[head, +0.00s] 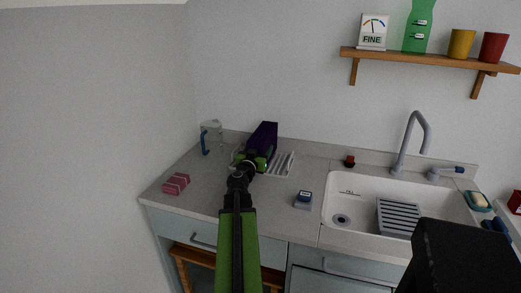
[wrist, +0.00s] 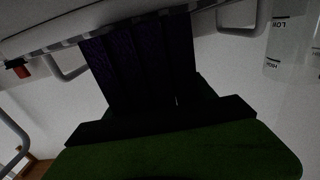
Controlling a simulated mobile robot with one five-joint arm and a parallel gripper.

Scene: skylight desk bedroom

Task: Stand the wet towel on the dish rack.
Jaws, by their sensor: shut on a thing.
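A dark purple folded towel (head: 263,138) stands upright at the dish rack in the head view. My gripper (head: 252,161) is shut on its lower part. The dish rack (head: 284,164) is white with slats, on the counter at the back left, and shows mostly to the right of the towel. In the wrist view the purple towel (wrist: 140,62) fills the middle between dark jaws, with the pale rack edge across the top. My gripper hides the towel's lower edge in the head view, so I cannot tell if it rests on the slats.
A clear jug with a blue handle (head: 211,136) stands left of the rack. A pink block (head: 176,184) and a small blue-and-white item (head: 304,199) lie on the counter (head: 270,208). The sink (head: 360,207) with a grey rack inside is right. A shelf (head: 430,59) hangs above.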

